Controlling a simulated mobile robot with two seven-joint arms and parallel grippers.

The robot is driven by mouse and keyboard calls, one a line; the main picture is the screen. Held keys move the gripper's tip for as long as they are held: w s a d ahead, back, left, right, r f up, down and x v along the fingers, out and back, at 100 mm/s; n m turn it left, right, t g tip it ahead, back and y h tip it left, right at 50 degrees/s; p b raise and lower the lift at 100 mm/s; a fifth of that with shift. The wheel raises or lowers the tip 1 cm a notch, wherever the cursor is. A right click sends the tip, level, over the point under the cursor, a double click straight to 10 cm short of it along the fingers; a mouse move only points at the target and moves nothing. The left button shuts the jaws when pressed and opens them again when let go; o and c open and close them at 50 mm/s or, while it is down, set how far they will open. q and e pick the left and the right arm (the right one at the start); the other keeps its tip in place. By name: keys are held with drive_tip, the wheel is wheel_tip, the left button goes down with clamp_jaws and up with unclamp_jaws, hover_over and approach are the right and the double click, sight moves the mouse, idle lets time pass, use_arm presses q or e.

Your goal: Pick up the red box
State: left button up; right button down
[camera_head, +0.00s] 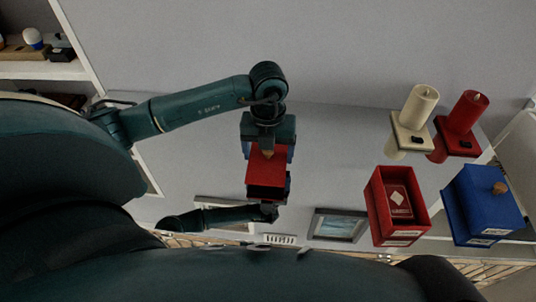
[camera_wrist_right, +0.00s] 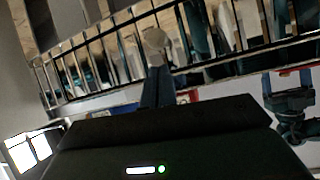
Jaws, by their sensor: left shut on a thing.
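A red box (camera_head: 267,171) is held between the fingers of my left gripper (camera_head: 268,147), near the middle of the head view. The gripper is shut on its upper part and hides some of it. Its lower end looks dark. A second red box (camera_head: 381,222), open-topped, with a white diamond mark inside, stands to the right, apart from the gripper. In the right wrist view the dark body of my right gripper (camera_wrist_right: 165,140) fills the bottom; its fingertips cannot be made out clearly.
A blue box (camera_head: 478,212) stands right of the open red box. A cream candle (camera_head: 419,104) and a red candle (camera_head: 466,112) stand behind them. A railing (camera_wrist_right: 110,65) crosses the right wrist view.

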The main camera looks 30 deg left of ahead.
use_arm(q)
drive_tip(key=shift+f, duration=0.9)
drive_tip(key=shift+f, duration=0.1)
drive_tip(key=o, duration=0.9)
